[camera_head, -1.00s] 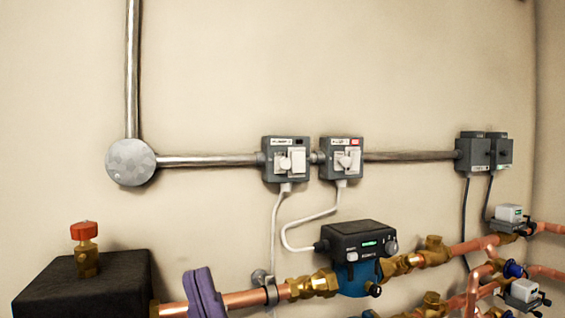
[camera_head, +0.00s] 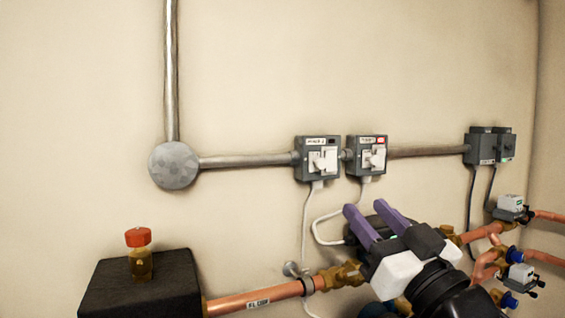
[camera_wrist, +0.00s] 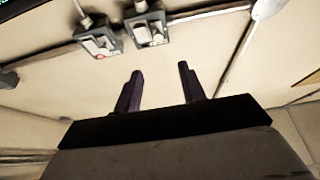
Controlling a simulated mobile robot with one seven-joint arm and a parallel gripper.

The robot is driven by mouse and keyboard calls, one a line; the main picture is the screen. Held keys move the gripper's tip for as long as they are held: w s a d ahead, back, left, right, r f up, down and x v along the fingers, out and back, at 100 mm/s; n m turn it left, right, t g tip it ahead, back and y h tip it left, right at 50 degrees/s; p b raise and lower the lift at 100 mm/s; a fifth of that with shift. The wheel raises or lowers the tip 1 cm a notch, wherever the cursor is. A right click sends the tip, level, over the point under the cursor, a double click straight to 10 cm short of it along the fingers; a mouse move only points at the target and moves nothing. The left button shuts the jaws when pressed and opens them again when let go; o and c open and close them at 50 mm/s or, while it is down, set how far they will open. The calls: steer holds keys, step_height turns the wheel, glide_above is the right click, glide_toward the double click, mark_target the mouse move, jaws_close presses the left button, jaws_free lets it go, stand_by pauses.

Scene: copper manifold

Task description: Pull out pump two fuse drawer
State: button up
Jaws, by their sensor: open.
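Two grey switch boxes sit side by side on the wall conduit. The left box (camera_head: 317,158), whose small label seems to read pump 2, has a white fuse drawer and a white switch on its face; its indicator is dark. The right box (camera_head: 367,155) is similar with a red indicator. My gripper (camera_head: 366,208) is open and empty, its purple fingers pointing up below the boxes and apart from them. In the wrist view, the fingers (camera_wrist: 160,69) point toward the wall, and the pump 2 box (camera_wrist: 148,28) appears right of the red-lit box (camera_wrist: 100,42).
A round junction box (camera_head: 174,165) joins the conduit at left. Below are copper pipes (camera_head: 255,300), a red-capped valve (camera_head: 138,237) and a black block (camera_head: 140,285). White cables hang under the boxes. My gripper partly hides the pump. Two dark boxes (camera_head: 489,146) are at right.

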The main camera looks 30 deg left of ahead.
steer(key=p, duration=0.5)
glide_toward(323, 164)
steer(key=shift+g, duration=0.4)
steer(key=x, duration=0.6)
steer(key=shift+w+a+r, duration=0.1)
steer(key=shift+r, duration=0.35)
steer(key=shift+w+a+r, duration=0.15)
steer(key=shift+w+a, duration=0.3)
steer(key=shift+a, duration=0.1)
steer(key=shift+c, duration=0.2)
jaws_close()
